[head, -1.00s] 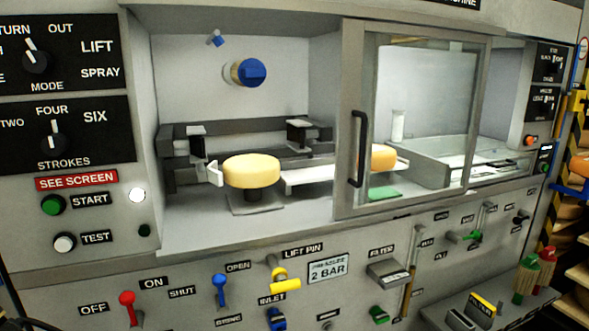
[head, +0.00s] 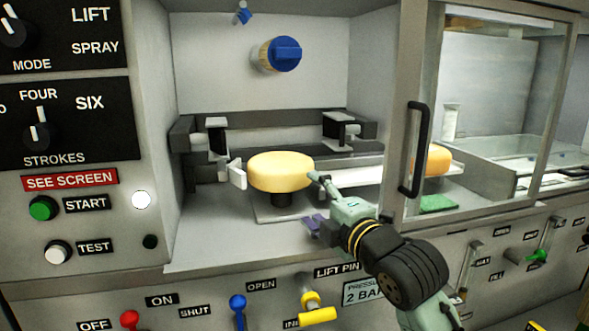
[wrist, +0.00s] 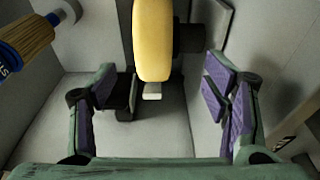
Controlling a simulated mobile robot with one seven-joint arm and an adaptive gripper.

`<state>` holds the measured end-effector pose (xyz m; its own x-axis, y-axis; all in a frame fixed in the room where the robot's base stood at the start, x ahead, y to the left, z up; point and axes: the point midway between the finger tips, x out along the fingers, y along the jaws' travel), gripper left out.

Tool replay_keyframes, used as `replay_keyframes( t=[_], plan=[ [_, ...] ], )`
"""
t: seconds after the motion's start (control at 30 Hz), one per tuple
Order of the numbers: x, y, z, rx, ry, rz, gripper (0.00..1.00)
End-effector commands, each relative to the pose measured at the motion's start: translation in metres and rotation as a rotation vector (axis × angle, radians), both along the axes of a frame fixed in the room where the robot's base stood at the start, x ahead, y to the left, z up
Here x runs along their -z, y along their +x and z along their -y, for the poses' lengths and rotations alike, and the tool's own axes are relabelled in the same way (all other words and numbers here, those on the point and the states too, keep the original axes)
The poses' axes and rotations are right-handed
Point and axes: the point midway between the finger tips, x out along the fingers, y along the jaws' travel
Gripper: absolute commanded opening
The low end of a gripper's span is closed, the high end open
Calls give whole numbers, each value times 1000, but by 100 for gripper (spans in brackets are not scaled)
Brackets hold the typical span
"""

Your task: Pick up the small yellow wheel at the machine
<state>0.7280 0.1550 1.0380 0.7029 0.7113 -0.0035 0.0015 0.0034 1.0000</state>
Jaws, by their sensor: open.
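The small yellow wheel (head: 281,172) lies flat on a dark post above a grey plate in the machine's open bay. My gripper (head: 314,200) is open and empty at the wheel's right front side. One finger reaches close to the wheel's right edge; I cannot tell whether it touches. The other finger is lower, near the plate. In the wrist view the wheel (wrist: 153,40) stands edge-on, ahead of the gap between the spread fingers of my gripper (wrist: 163,92). The post shows to its right there.
A metal clamp arm (head: 237,173) stands close to the wheel's left side.

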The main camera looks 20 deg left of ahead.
Motion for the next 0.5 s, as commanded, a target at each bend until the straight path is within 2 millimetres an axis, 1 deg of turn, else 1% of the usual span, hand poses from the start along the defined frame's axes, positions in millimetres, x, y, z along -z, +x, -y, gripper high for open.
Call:
replay_keyframes(
  t=[0.03,0.1,0.2,0.33,0.5],
  plan=[
    [-3,5,-9,-6,0,-3,69],
    [-4,13,-16,-4,1,-1,69],
    [-3,22,-26,-4,2,-1,69],
    [-3,29,-32,-2,3,0,69],
    [-12,41,-49,-4,2,-1,69]
  ],
)
